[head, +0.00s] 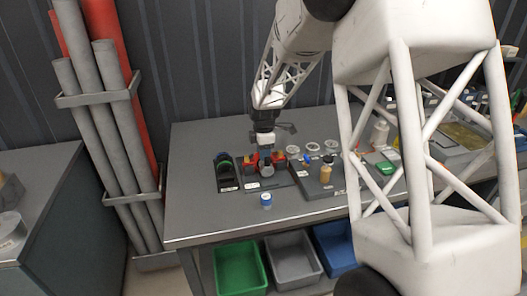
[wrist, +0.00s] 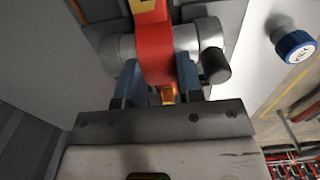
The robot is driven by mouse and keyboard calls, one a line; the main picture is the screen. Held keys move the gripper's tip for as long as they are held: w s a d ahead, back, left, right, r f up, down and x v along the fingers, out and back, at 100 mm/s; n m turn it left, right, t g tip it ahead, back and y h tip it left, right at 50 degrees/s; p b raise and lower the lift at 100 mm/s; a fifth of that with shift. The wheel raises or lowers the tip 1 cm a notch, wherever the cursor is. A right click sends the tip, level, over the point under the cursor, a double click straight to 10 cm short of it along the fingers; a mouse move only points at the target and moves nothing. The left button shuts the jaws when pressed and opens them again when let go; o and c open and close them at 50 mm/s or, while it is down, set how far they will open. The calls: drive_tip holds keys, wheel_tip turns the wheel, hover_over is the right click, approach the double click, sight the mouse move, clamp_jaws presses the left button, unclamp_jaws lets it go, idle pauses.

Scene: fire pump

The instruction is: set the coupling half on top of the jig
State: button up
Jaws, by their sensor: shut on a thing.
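My gripper (wrist: 159,82) points down over the table, its two blue fingers shut on a red piece with yellow marks that I take for the coupling half (wrist: 154,48). Grey rounded metal parts (wrist: 211,36) show on both sides of it in the wrist view; I cannot tell whether they belong to the held piece or to what lies under it. In the head view my gripper (head: 266,151) is at a small group of red and grey parts (head: 280,158) on a dark labelled plate. The gripper hides much of this group, and I cannot single out the jig.
A blue-capped white cylinder (head: 266,201) stands near the table's front, also in the wrist view (wrist: 293,46). A tan-bodied piece (head: 326,173) and several pale rings (head: 312,148) are right. The table's left is clear.

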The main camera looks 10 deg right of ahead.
idle(0.5)
drive_tip(key=o, duration=0.7)
drive_tip(key=shift+c, duration=0.2)
drive_tip(key=shift+r, duration=0.2)
drive_tip(key=shift+r, duration=0.7)
drive_tip(key=shift+r, duration=0.8)
drive_tip(key=o, duration=0.8)
drive_tip(key=shift+r, duration=0.2)
